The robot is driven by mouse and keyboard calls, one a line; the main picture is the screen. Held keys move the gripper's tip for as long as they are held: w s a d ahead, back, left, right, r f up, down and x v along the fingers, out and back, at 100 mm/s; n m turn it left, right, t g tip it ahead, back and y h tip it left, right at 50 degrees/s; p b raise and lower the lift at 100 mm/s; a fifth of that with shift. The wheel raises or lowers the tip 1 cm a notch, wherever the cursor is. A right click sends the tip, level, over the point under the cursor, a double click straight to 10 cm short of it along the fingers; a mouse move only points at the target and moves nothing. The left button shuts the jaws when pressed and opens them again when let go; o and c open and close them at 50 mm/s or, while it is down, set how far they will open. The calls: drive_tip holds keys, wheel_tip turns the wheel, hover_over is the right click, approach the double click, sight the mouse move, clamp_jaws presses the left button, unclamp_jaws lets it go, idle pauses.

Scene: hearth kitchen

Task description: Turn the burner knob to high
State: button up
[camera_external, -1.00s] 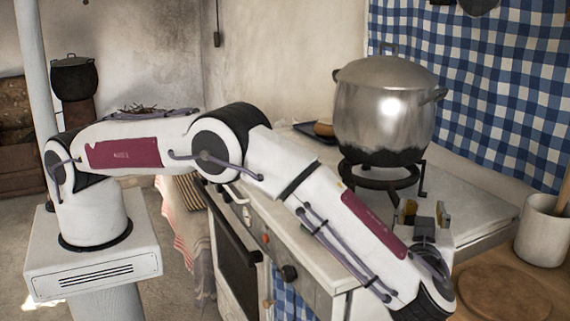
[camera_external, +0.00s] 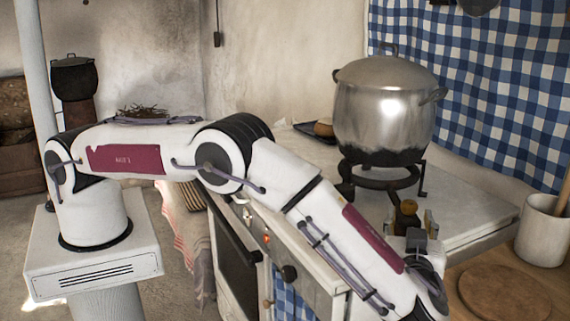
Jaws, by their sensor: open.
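A small brown, rounded knob (camera_external: 408,206) shows beside the black burner ring (camera_external: 378,178), at the right end of the stove top. My gripper (camera_external: 409,219) is open, its fingertips pointing away from the camera, with the knob showing between them in this view. I cannot tell whether the fingers touch it or how far beyond them it lies. The knob's lower part is hidden by the gripper, and no setting mark can be read.
A large lidded metal pot (camera_external: 385,105) stands on the burner ring, close behind my gripper. A round wooden board (camera_external: 498,293) and a pale crock (camera_external: 543,230) are to the right. The stove top (camera_external: 470,212) right of the gripper is clear.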

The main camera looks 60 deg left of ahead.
sight(409, 211)
drive_tip(key=shift+x, duration=2.9)
drive_tip(key=c, duration=1.1)
